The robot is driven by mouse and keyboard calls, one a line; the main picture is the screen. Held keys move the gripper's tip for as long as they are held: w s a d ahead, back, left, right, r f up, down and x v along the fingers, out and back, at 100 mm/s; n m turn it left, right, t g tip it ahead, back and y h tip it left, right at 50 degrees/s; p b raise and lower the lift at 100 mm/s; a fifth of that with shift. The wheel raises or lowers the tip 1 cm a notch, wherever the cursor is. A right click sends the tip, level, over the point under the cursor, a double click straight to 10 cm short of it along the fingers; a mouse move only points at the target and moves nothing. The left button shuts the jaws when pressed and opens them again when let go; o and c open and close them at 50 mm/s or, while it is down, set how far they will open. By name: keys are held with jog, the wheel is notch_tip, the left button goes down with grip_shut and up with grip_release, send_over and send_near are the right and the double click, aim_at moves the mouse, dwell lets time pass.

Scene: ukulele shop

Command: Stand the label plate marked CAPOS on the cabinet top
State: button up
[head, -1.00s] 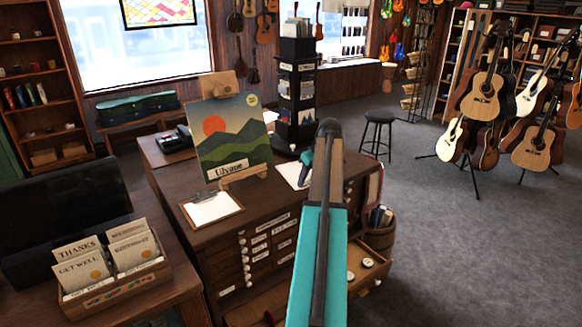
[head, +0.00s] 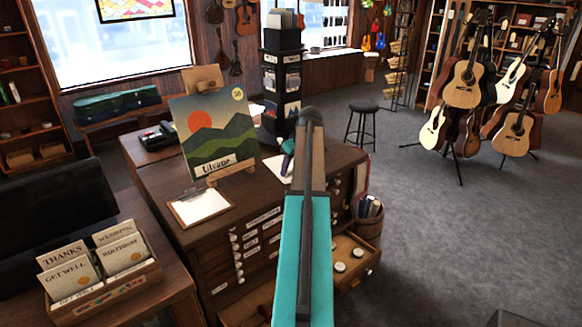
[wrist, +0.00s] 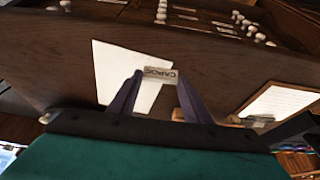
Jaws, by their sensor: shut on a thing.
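The label plate marked CAPOS (wrist: 160,75) is a small pale plate with dark lettering. It shows in the wrist view between the fingertips of my gripper (wrist: 158,82), which is shut on it. Its lettering looks upside down there. The plate is over the cabinet top (wrist: 215,75), at the edge of a white sheet (wrist: 115,72); I cannot tell whether it touches the wood. In the head view my arm covers part of the cabinet (head: 160,180), and the plate cannot be made out.
A landscape picture (head: 215,130) leans on a small stand on the cabinet, with a clipboard (head: 200,207) in front. A dark rack (head: 281,85) stands behind. An open drawer (head: 362,262) sticks out at right. A card box (head: 105,290) is at lower left.

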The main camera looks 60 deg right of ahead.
jog(key=shift+f+b, duration=0.5)
jog(key=shift+f, duration=0.55)
jog(key=shift+f+b, duration=0.35)
jog(key=shift+f, duration=0.25)
dwell(1.3)
jog(key=o, duration=1.1)
jog(key=shift+r, duration=0.15)
jog(key=b+v, duration=0.4)
jog(key=v, duration=0.9)
jog(key=shift+s+r+b, duration=0.2)
jog(key=shift+b, duration=0.2)
jog(key=shift+a, duration=0.1)
jog(key=shift+s, duration=0.1)
